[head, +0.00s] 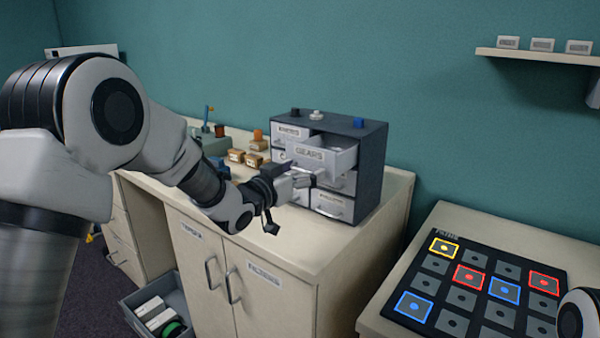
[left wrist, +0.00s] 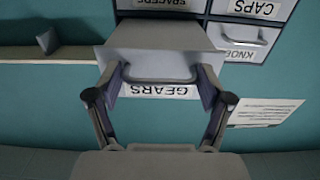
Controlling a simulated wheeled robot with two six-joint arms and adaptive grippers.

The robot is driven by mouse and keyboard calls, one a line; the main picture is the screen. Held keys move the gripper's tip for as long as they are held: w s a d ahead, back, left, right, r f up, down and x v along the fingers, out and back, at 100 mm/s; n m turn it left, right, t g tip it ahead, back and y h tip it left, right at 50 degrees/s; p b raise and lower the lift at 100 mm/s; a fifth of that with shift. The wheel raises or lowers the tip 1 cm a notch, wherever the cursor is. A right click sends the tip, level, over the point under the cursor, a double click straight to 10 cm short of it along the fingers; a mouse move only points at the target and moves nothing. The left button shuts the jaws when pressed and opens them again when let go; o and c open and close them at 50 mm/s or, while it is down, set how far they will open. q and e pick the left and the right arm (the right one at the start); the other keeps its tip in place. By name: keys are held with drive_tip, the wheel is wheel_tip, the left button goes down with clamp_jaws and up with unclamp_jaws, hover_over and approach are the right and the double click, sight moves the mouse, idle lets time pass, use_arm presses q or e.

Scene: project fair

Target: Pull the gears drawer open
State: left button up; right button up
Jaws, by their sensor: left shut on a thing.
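The gears drawer (head: 325,158) is the upper right drawer of a small dark cabinet (head: 371,165), labelled GEARS. It stands out from the cabinet, partly open, with its inside showing from above. My left gripper (head: 306,178) is at its front, just under the label. In the left wrist view the drawer (left wrist: 160,45) appears upside down, and the two fingers of my left gripper (left wrist: 160,78) stand at the two ends of its bar handle (left wrist: 160,80), shut on it. My right gripper is out of view.
The cabinet stands on a pale cupboard (head: 255,270). Small parts (head: 245,157) lie on its top to the left. A dark pad board (head: 480,285) with coloured squares lies on a table at right. A grey bin (head: 155,310) stands on the floor.

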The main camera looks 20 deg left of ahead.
use_arm(q)
drive_tip(key=o, duration=1.4)
drive_tip(key=shift+f, duration=0.2)
drive_tip(key=shift+s+r, duration=0.15)
drive_tip(key=shift+s, duration=0.05)
drive_tip(key=v, duration=1.2)
